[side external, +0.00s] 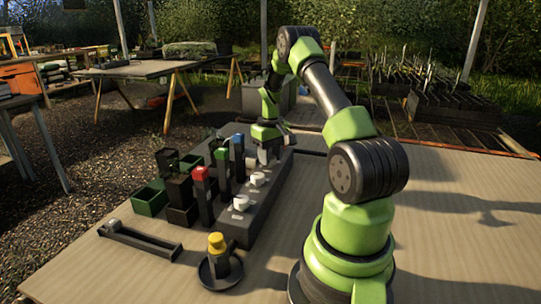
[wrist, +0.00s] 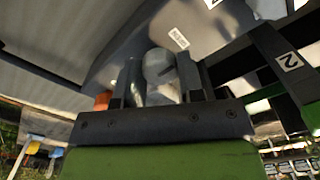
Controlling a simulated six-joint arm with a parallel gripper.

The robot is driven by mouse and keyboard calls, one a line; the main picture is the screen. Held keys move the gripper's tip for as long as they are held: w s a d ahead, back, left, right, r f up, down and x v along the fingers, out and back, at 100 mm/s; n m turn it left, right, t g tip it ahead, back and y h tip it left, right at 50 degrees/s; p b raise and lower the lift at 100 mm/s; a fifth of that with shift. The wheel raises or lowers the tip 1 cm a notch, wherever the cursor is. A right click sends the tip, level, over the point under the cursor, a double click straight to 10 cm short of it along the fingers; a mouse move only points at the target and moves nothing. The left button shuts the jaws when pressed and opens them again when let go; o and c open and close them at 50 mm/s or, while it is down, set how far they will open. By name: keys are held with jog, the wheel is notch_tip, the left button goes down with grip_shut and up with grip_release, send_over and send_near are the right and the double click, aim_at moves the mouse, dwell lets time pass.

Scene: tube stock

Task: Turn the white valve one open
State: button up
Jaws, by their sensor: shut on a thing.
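My gripper (side external: 269,155) is at the far end of a long dark grey block (side external: 262,212) in the side view, pointing down. In the wrist view my gripper (wrist: 160,84) is shut on a pale white-grey valve knob (wrist: 159,64), with one dark finger on each side of it. The gripped knob is hidden by my fingers in the side view. Two other white valve knobs, a middle one (side external: 257,179) and a near one (side external: 240,203), sit uncovered on the block. I cannot read how far the gripped knob is turned.
Posts with red (side external: 200,174), green (side external: 221,154) and blue (side external: 238,139) tops stand along the block's left side. A yellow knob on a round base (side external: 217,243) and a slotted dark bar (side external: 139,240) lie nearer.

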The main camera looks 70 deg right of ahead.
jog(key=o, duration=0.9)
notch_tip(320, 180, up, 10)
jog(key=w+a+r+n+t, duration=0.1)
jog(key=w+a+r+t, duration=0.1)
jog(key=a+r, duration=0.55)
jog(key=w+a+r+t, duration=0.1)
jog(key=a+r, duration=0.3)
jog(key=a, duration=0.7)
jog(key=s+a+t, duration=0.1)
jog(key=s+a, duration=0.2)
jog(key=a, duration=0.2)
jog(key=s+a+r+n+t+y, duration=0.1)
jog(key=s+a, duration=0.3)
jog(key=a, duration=0.1)
jog(key=s+a+t+y, duration=0.1)
jog(key=s+a+t, duration=0.1)
jog(key=s+a, duration=0.2)
jog(key=shift+s+a+r+n, duration=0.15)
jog(key=shift+a+n, duration=0.15)
jog(key=shift+a, duration=0.35)
